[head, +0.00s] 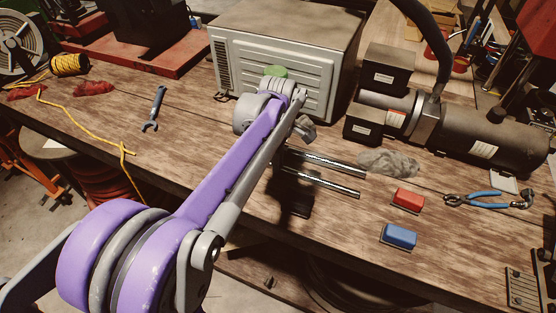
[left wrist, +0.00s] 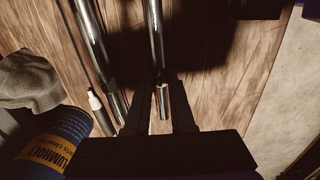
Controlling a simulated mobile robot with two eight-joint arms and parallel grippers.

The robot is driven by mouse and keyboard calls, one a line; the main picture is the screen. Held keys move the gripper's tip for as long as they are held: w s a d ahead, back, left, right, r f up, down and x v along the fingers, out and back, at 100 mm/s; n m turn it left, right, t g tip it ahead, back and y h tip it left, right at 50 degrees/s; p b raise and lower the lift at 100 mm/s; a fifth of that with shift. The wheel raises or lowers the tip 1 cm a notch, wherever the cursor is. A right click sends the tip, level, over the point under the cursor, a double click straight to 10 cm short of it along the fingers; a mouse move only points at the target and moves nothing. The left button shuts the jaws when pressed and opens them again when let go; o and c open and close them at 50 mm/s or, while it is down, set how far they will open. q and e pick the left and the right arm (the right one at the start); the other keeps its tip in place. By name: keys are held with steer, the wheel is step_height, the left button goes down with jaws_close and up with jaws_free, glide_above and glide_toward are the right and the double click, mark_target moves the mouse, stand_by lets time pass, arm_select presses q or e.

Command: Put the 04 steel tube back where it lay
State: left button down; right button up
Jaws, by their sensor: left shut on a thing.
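Two shiny steel tubes lie side by side over the wooden bench, a farther tube (head: 330,162) and a nearer tube (head: 328,183). No 04 mark is readable on either. In the left wrist view, the gripper (left wrist: 164,95) is shut on the nearer tube (left wrist: 156,45), close to one end. The other tube (left wrist: 92,38) is apart from the fingers, to their left. I cannot tell whether the held tube touches the bench. My right gripper is not in view.
A blue can (left wrist: 58,142), a grey rag (left wrist: 28,78) and a white-tipped stick (left wrist: 95,102) are left of the fingers. A grey cabinet (head: 275,50) is behind.

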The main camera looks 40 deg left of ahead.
arm_select(q)
steer(key=c, duration=0.7)
jaws_free()
step_height(320, 180, up, 11)
steer(key=shift+f+p, duration=0.1)
steer(key=shift+p, duration=0.25)
steer(key=shift+f, duration=0.1)
